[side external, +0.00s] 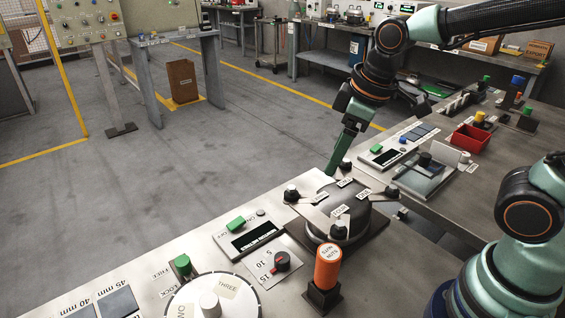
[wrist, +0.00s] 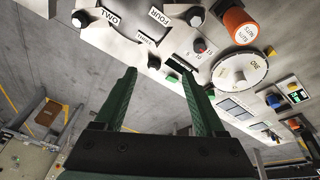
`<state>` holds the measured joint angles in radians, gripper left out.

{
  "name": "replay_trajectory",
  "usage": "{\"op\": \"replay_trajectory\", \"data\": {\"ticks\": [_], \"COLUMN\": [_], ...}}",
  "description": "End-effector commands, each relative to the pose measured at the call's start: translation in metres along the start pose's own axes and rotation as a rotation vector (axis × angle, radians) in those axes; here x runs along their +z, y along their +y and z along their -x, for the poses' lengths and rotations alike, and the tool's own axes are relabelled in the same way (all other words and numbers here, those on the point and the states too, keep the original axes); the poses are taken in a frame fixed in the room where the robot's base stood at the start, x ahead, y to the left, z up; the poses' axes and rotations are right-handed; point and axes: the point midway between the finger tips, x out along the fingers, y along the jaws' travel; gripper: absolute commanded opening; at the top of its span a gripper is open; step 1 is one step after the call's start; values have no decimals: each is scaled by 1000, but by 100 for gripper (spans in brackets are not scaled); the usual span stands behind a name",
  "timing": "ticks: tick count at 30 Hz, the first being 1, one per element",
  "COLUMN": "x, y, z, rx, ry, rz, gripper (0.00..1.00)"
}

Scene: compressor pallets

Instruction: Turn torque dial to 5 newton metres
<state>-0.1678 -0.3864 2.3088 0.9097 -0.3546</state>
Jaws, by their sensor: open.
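The torque dial (side external: 282,260) is a small black knob with a red mark, on a light plate printed 5, 10 and 15. Its red mark appears to face the lower left, near the 15. The dial also shows in the wrist view (wrist: 199,46), beyond the fingertips to the upper right. My gripper (side external: 332,170) is open and empty, its green fingers pointing down behind the round fixture, away from the dial. In the wrist view my gripper (wrist: 158,73) shows two parted fingers with nothing between them.
A round fixture with numbered arms (side external: 357,205) stands between my gripper and the dial. An orange-topped post (side external: 328,266) rises right of the dial. A panel with a green button (side external: 236,224) lies behind it, and a large white wheel (side external: 236,298) in front.

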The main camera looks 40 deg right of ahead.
Motion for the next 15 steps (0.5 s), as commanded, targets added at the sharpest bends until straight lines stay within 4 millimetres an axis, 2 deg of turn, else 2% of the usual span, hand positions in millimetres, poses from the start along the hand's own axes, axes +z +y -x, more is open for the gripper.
{"op": "replay_trajectory", "data": {"ticks": [6,12,15], "x": [-30,-43,-45], "y": [-40,-76,-88], "z": [-43,-81,-93], "rx": [-100,-183,-210], "ry": [-118,-191,-211], "rz": [407,720,816], "gripper": [72,72,72]}}
